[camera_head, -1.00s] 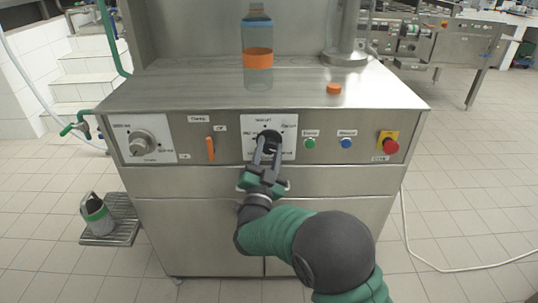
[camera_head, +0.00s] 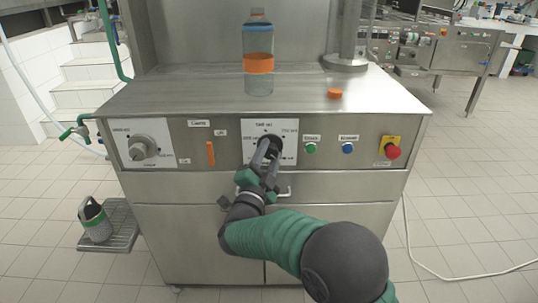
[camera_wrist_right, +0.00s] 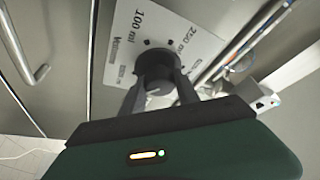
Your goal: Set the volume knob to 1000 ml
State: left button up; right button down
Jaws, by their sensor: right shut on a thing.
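The volume knob (camera_head: 273,143) is a dark round knob on a white dial plate (camera_head: 288,126) in the middle of the steel machine's front panel. My right gripper (camera_head: 268,152) reaches up to it from below and is shut on it, one finger on each side. In the right wrist view, the knob (camera_wrist_right: 158,60) sits between the two grey fingers of the gripper (camera_wrist_right: 162,82). The dial plate there reads 100 ml and 250 ml. The fingers hide part of the knob, and I cannot read its pointer. My left gripper is not in view.
Left of the dial are another knob (camera_head: 142,148) and an orange lever (camera_head: 211,153). Right of it are green (camera_head: 311,148), blue (camera_head: 348,147) and red (camera_head: 393,151) buttons. A bottle (camera_head: 258,40) and an orange cap (camera_head: 335,93) stand on top. A handle sits below.

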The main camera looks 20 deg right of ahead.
jog(key=shift+f, duration=0.2)
jog(key=c, duration=1.2)
grip_release()
jog(key=o, duration=0.3)
jog(key=shift+r, duration=0.1)
jog(key=shift+s, duration=0.1)
jog(key=shift+s+a, duration=0.25)
jog(key=shift+s, duration=0.05)
jog(key=p+v, duration=0.3)
jog(key=v, duration=1.3)
